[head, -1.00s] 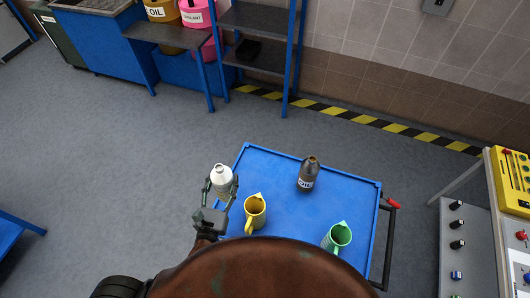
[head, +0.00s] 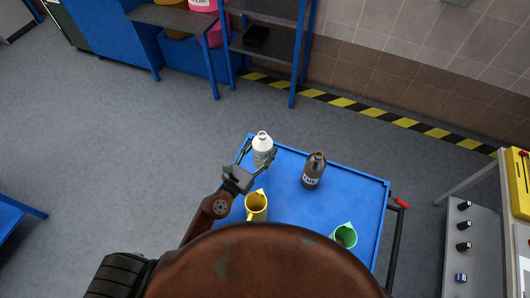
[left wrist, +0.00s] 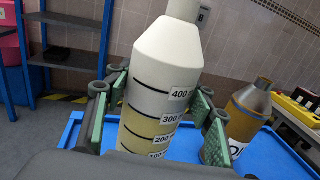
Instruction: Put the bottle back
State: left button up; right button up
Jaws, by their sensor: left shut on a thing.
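A white bottle (head: 262,146) is upright at the far left corner of the blue cart top (head: 291,214). My left gripper (head: 258,160) is shut around its body. In the left wrist view the bottle (left wrist: 160,95) stands between the green finger pads and shows volume marks and a yellowish lower part. Its base is hidden, so I cannot tell whether it touches the cart. A dark brown bottle (head: 314,171) stands to its right on the cart and also shows in the left wrist view (left wrist: 247,112). My right gripper is not in view.
A yellow jug (head: 257,208) stands near the cart's left side, close to my left arm. A green jug (head: 344,237) stands at the near right. The cart's middle is clear.

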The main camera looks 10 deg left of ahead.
pick_arm(q)
jog(key=w+f, duration=0.1)
jog(key=w+f+b, duration=0.1)
jog(key=f, duration=0.1)
jog(key=shift+w+f, duration=0.15)
jog(key=shift+f, duration=0.05)
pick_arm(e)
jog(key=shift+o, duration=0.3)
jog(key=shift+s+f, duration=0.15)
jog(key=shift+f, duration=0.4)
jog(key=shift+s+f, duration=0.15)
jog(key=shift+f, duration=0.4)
pick_arm(q)
jog(key=shift+w+f+b, duration=0.5)
jog(key=f+b, duration=0.1)
jog(key=f, duration=0.1)
jog(key=f+b, duration=0.1)
jog(key=f, duration=0.1)
jog(key=shift+w+b, duration=0.25)
jog(key=shift+b, duration=0.05)
jog(key=o, duration=1.5)
jog(key=shift+o, duration=0.3)
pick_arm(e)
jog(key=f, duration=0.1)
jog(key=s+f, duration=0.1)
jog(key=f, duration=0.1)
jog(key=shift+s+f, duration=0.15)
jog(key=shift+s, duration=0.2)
